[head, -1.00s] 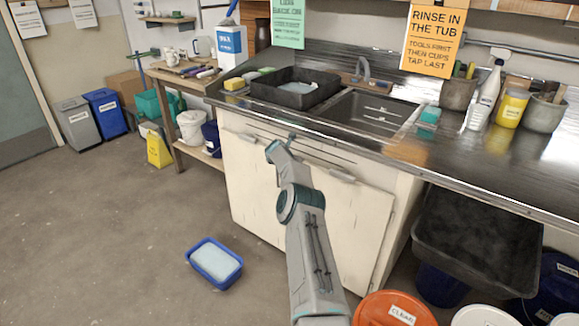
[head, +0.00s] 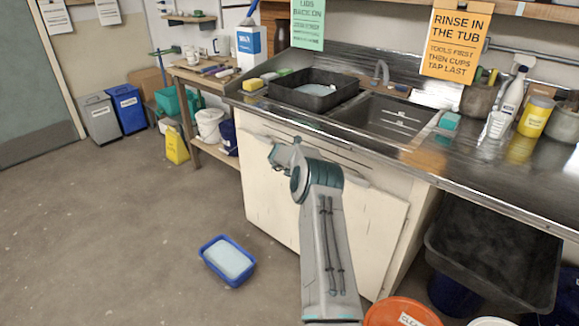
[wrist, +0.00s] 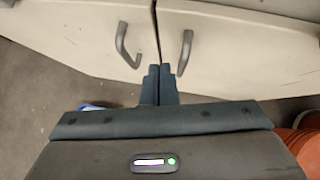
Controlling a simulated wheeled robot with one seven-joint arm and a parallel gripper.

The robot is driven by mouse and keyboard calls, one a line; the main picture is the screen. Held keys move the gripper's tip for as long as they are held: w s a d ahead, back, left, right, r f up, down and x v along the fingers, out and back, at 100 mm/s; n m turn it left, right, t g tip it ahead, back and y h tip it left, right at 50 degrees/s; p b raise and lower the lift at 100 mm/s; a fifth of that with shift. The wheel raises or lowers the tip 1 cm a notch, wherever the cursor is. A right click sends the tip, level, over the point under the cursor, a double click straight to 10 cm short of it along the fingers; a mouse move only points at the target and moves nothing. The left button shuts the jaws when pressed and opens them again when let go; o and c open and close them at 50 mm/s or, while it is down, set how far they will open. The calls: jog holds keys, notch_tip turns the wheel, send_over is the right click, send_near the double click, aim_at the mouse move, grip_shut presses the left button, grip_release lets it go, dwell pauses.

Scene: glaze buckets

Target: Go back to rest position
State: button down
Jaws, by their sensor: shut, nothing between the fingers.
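My gripper (wrist: 159,84) shows in the wrist view with its two dark fingers pressed together and nothing between them. It is in front of the cream cabinet doors (wrist: 75,40), below two grey handles, a left one (wrist: 122,45) and a right one (wrist: 184,52). Whether the fingertips touch the doors I cannot tell. In the head view my arm reaches toward the cream sink cabinet (head: 262,190), and the fingers cannot be made out there.
A blue tub (head: 228,261) of pale liquid lies on the floor left of my arm. An orange-lidded bucket (head: 403,314) and a black tub (head: 490,255) are at right. The steel counter (head: 420,155) overhangs the cabinet.

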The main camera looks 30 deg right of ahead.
jog(key=a+r+n+t+y+p, duration=0.1)
jog(key=a+r+n+t, duration=0.5)
jog(key=a+r+n, duration=0.9)
jog(key=s+a+r+n+t+y+p, duration=0.1)
jog(key=s+a+r+n+y, duration=0.2)
jog(key=a+r+n, duration=0.35)
jog(key=s+a+r+n+y, duration=0.3)
jog(key=a+r, duration=0.6)
jog(key=a, duration=0.1)
jog(key=s+a+n+g+y+p, duration=0.1)
jog(key=s+a+n+g, duration=0.1)
jog(key=s+a+n, duration=0.35)
jog(key=s+a+n+g+y+p, duration=0.1)
jog(key=s+a+n+y, duration=0.15)
jog(key=s+n, duration=0.6)
jog(key=s+f+n+g+h, duration=0.1)
jog(key=s+n+g, duration=0.1)
jog(key=s, duration=0.7)
jog(key=s+d+f+n+g+h, duration=0.1)
jog(key=s+f+n+g, duration=0.1)
jog(key=s, duration=0.7)
jog(key=s+f+n+g+h+p, duration=0.1)
jog(key=s+n, duration=0.3)
jog(key=s, duration=0.5)
jog(key=shift+s+d+f+g, duration=0.25)
jog(key=shift+s+f+g, duration=0.15)
jog(key=shift+f+g, duration=0.2)
